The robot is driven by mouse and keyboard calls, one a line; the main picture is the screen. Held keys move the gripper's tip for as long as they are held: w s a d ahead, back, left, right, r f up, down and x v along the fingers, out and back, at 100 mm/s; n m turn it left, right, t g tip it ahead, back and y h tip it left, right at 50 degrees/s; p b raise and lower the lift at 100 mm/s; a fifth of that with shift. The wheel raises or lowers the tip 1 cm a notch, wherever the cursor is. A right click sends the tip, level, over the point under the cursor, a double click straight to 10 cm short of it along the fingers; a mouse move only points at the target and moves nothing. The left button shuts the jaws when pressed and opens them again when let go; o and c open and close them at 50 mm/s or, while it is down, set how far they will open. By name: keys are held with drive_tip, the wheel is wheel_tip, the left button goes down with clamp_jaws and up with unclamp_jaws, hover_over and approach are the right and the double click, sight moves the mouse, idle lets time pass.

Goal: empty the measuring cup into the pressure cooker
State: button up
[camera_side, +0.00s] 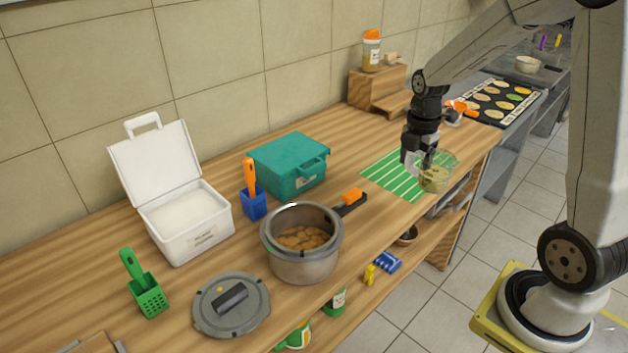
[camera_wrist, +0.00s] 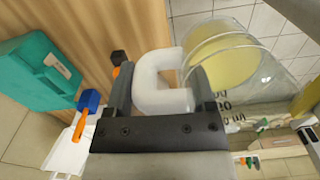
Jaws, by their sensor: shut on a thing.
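The measuring cup (camera_side: 436,181) is clear with yellowish contents, near the front edge of the counter by the green striped mat. In the wrist view the cup (camera_wrist: 228,62) shows dark markings and a thick white handle (camera_wrist: 158,92). My gripper (camera_side: 424,163) is shut on this handle, one finger on each side in the wrist view (camera_wrist: 161,88). Whether the cup's base touches the surface is unclear. The pressure cooker (camera_side: 304,267) is a steel pot standing open on the counter, well left of my gripper, with brown food inside. Its grey lid (camera_side: 212,316) lies beside it.
A teal box (camera_side: 288,166), a blue holder with an orange-handled tool (camera_side: 253,205), an open white container (camera_side: 190,228) and a green slotted holder (camera_side: 148,297) stand behind and left. The counter drops off at the front.

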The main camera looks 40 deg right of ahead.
drive_tip(key=shift+w+a+r, duration=0.15)
drive_tip(key=shift+w+r, duration=0.05)
drive_tip(key=shift+r, duration=0.35)
drive_tip(key=shift+w+a+r, duration=0.1)
drive_tip(key=shift+w+r, duration=0.05)
drive_tip(key=shift+r, duration=0.35)
drive_tip(key=shift+w+a+m, duration=0.15)
drive_tip(key=shift+w+m, duration=0.1)
drive_tip(key=shift+m, duration=0.15)
drive_tip(key=w+a+m, duration=1.1)
drive_tip(key=w+a, duration=0.2)
drive_tip(key=a, duration=0.3)
wheel_tip(320, 180, down, 8)
drive_tip(key=shift+a+r, duration=0.2)
drive_tip(key=shift+s+r, duration=0.1)
drive_tip(key=shift+r, duration=0.05)
drive_tip(key=shift+d+r+t+h, duration=0.25)
drive_tip(key=shift+r+t+h, duration=0.15)
drive_tip(key=shift+r+h, duration=0.3)
drive_tip(key=shift+h, duration=0.4)
